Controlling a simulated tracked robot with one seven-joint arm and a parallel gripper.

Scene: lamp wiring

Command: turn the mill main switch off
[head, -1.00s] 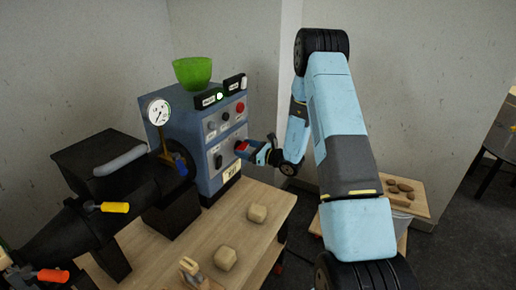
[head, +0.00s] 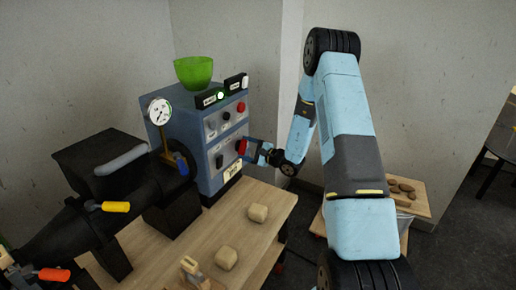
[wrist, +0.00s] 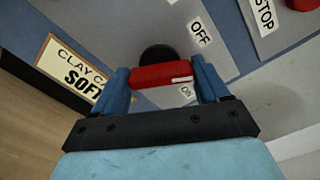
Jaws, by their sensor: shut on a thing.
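The mill main switch (wrist: 162,75) has a red handle on a black round hub, seen in the wrist view. An OFF label (wrist: 200,31) is above and right of the hub. An ON label (wrist: 186,92) is beside the handle's lower right. My gripper (wrist: 160,82) has its two blue fingers on either side of the red handle and is shut on it. In the head view, the gripper (head: 249,149) is at the lower right of the grey-blue mill panel (head: 219,157), where the red handle partly shows.
A green bowl (head: 194,72) sits on top. A black machine with a gauge (head: 159,112) stands left. Clay lumps (head: 227,258) lie on the wooden table (head: 190,240).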

